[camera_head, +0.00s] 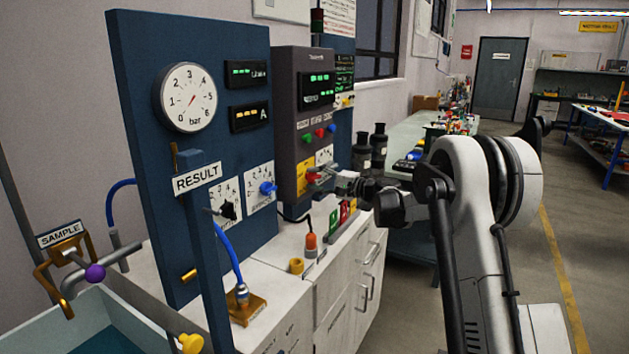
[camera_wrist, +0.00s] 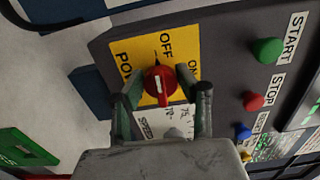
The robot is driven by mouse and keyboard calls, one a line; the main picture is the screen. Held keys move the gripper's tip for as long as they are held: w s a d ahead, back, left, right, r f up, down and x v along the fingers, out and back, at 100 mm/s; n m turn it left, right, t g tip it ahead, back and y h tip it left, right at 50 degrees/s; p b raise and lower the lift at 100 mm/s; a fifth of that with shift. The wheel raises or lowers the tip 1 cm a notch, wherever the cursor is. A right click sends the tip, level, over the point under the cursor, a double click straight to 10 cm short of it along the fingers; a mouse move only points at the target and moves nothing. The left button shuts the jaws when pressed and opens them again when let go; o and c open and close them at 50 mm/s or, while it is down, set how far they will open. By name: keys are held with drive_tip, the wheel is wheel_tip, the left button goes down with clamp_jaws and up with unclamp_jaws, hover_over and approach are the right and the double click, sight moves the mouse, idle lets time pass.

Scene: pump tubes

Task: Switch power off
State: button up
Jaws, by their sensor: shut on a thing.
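The red power knob (camera_wrist: 160,86) sits on a yellow plate (camera_wrist: 128,54) marked OFF and ON, with part of the word POWER showing. My gripper (camera_wrist: 162,92) has one finger on each side of the knob and is shut on it. A pale mark shows on the knob, and a dark pointed shape lies near the OFF label. I cannot tell for sure which setting the knob points to. In the head view the knob (camera_head: 314,175) is on the lower front of the dark control box (camera_head: 291,100), with my gripper (camera_head: 343,178) reaching it from the right.
Green START (camera_wrist: 267,50), red STOP (camera_wrist: 253,102) and blue (camera_wrist: 242,131) buttons lie close to the right of my gripper. A blue panel (camera_head: 140,75) with a dial stands left of the box. An orange-topped thing (camera_head: 311,241) stands on the white cabinet below.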

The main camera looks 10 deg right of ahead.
drive_tip(key=shift+n, duration=0.4)
drive_tip(key=o, duration=1.1)
drive_tip(key=shift+d, duration=0.1)
drive_tip(key=v, duration=1.2)
